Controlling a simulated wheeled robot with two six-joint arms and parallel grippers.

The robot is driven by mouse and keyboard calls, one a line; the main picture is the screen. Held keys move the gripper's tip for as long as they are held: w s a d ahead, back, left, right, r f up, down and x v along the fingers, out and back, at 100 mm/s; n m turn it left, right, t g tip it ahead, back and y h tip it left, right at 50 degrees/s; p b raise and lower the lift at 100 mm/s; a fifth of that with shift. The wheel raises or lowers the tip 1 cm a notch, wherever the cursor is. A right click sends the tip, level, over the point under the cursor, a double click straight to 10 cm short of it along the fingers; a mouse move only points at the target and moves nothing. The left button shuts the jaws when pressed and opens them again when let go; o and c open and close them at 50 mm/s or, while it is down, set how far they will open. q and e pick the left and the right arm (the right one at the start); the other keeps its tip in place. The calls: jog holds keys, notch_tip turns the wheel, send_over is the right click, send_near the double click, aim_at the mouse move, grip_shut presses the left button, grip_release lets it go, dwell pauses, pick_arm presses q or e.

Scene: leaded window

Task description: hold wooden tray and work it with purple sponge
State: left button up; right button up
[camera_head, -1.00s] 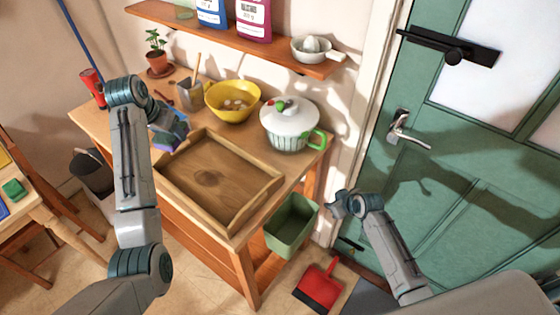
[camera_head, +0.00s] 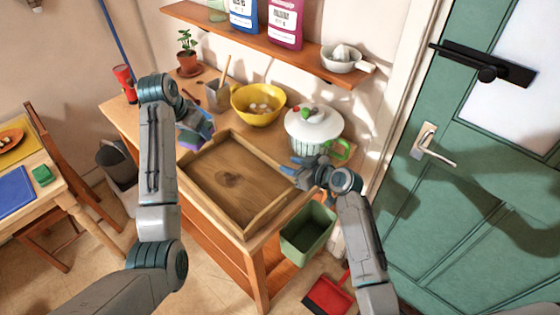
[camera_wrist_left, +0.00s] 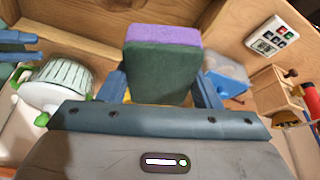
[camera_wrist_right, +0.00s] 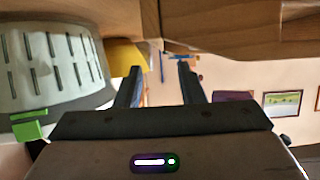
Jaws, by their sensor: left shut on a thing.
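The wooden tray (camera_head: 229,180) lies on the wooden table. My left gripper (camera_head: 194,132) is shut on the purple sponge (camera_wrist_left: 163,72), a block with a dark green body and a purple layer. It holds the sponge at the tray's back left corner; whether the sponge touches the tray I cannot tell. My right gripper (camera_head: 290,172) is at the tray's right rim, its fingers (camera_wrist_right: 160,80) apart with nothing visible between them. The tray's wooden wall (camera_wrist_left: 62,14) also shows in the left wrist view.
A white lidded pot (camera_head: 312,130) stands right behind my right gripper. A yellow bowl (camera_head: 258,103), a utensil pot (camera_head: 217,94) and a plant (camera_head: 187,55) stand along the back. A shelf (camera_head: 260,42) hangs above. A green bin (camera_head: 307,232) is below the table's right end.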

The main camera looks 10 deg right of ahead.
aim_at(273, 159)
jog(key=x, duration=0.8)
jog(key=shift+w+a+f, duration=0.2)
jog(key=shift+w+f, duration=0.05)
jog(key=shift+c, duration=0.3)
grip_shut()
